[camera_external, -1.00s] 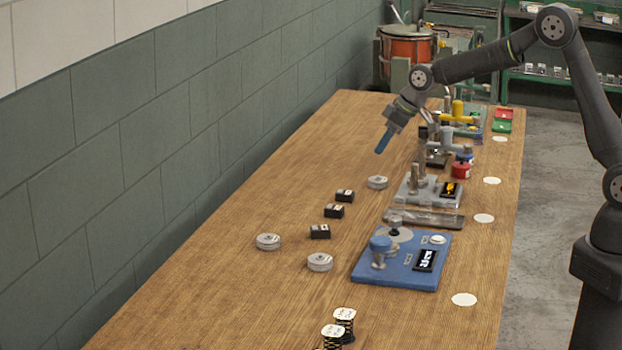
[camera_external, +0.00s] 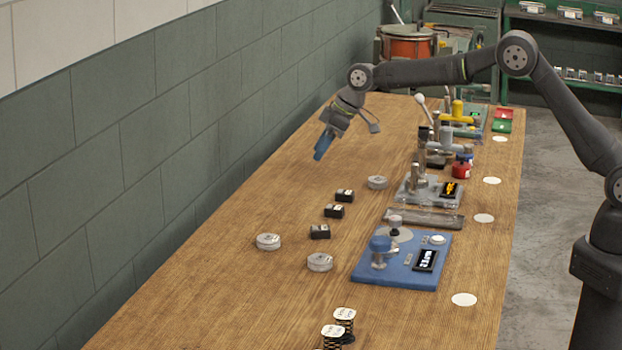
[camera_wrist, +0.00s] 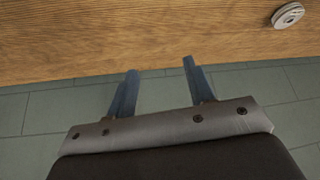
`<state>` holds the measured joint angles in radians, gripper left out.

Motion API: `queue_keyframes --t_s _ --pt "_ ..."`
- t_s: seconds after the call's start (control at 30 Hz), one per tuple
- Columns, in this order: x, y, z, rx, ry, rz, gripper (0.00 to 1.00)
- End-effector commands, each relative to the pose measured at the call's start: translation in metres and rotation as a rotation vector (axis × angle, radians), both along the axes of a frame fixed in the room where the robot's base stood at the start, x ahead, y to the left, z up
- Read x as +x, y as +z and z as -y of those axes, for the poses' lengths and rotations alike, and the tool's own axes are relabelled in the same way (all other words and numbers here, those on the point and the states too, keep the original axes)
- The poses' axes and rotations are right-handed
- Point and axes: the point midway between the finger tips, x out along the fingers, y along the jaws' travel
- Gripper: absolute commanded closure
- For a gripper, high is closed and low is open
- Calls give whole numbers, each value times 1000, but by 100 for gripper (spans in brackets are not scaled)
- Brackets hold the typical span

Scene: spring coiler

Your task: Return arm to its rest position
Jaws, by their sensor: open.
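My gripper (camera_external: 323,146) is in the air above the far left part of the wooden bench, close to the tiled wall. It holds nothing. In the wrist view my gripper (camera_wrist: 160,72) shows two blue fingers spread apart, with bench edge and wall tiles behind them. My arm reaches across the bench from the right side, with the fingers tilted downward.
A blue spring coiler device (camera_external: 400,262) stands on the bench (camera_external: 215,300). Grey round discs (camera_external: 268,242) and several black blocks (camera_external: 334,211) lie left of it. Labelled springs (camera_external: 333,333) stand at the front. One grey disc (camera_wrist: 288,15) shows in the wrist view.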

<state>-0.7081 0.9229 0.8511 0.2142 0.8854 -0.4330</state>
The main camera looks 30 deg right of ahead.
Motion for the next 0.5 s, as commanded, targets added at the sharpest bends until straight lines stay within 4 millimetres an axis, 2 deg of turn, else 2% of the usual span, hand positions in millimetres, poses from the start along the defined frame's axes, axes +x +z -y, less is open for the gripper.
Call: queue_keyframes --t_s 0.2,0.5 --pt "-6 -3 -40 2 63 1 51" --pt "-21 -10 -87 1 135 0 51"
